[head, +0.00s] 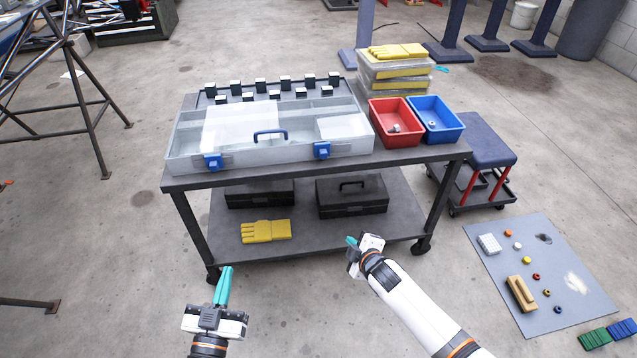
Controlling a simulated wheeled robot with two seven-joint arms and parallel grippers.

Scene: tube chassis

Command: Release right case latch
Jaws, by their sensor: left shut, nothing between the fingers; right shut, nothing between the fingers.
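A clear case (188,155) with a lid lies on the grey cart top. Its front has a blue left latch (213,162) and a blue right latch (321,150), with a dark blue handle (270,134) between them. Whether each latch is fastened is too small to tell. My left gripper (225,272) is shut and empty, teal fingers pointing up, in front of the cart and below the left latch. My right gripper (352,241) is shut and empty, in front of the lower shelf, below and a little right of the right latch. Neither gripper touches the case.
The cart (440,152) also holds a red bin (397,138), a blue bin (448,133) and stacked clear boxes (385,85). Black cases (352,207) and a yellow glove (265,231) lie on its lower shelf. A stool (485,143) and a grey mat (490,240) are at right.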

